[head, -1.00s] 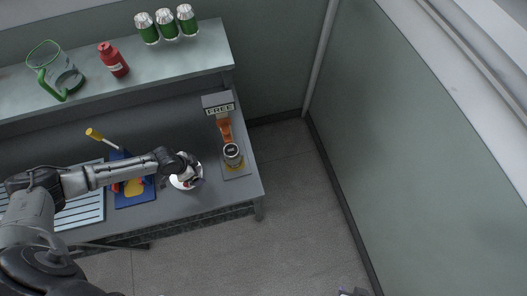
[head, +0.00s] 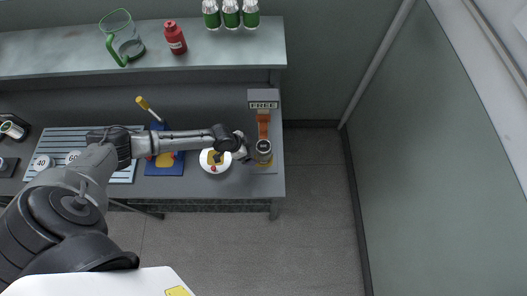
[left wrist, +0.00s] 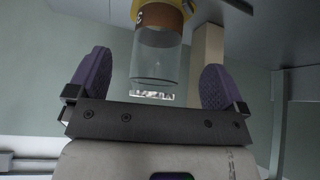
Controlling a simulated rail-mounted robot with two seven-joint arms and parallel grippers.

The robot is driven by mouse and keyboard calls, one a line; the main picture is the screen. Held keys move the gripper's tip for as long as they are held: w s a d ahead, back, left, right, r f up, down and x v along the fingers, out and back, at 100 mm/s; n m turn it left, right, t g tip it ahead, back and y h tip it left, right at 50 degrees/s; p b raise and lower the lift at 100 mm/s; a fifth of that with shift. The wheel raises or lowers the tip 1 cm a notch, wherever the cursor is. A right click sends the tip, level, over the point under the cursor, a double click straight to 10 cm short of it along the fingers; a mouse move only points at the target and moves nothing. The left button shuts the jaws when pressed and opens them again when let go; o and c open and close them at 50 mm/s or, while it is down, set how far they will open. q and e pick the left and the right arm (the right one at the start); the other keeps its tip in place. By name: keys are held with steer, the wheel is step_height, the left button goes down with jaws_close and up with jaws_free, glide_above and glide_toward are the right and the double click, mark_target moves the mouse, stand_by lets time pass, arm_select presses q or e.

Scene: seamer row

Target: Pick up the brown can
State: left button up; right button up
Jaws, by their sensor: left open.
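The can (head: 263,147) stands at the right end of the lower bench, in front of an orange post with a FREE sign (head: 263,104). In the left wrist view the can (left wrist: 157,62) has a brown band, a clear body and a silvery end, and appears upside down against a yellow disc (left wrist: 163,5). My left gripper (head: 246,150) is just left of the can in the head view. In the left wrist view my left gripper (left wrist: 154,72) is open, with purple pads either side of the can's silvery end; neither pad visibly touches it. My right gripper is not in view.
A white plate (head: 206,165) lies under my left wrist. A blue board (head: 165,169) and slatted rack (head: 120,176) are further left. Floor right of the bench is clear.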

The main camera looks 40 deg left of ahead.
mark_target(258, 147)
arm_select(q)
steer(key=w+d, duration=0.1)
steer(key=w, duration=0.1)
steer(key=w+d, duration=0.2)
steer(key=shift+r+p, duration=0.1)
steer(key=shift+p, duration=0.3)
steer(key=shift+w+f, duration=0.1)
steer(key=shift+f, duration=0.5)
steer(key=shift+c, duration=0.5)
steer(key=c, duration=1)
steer(key=shift+o, duration=0.2)
steer(key=shift+r, duration=0.15)
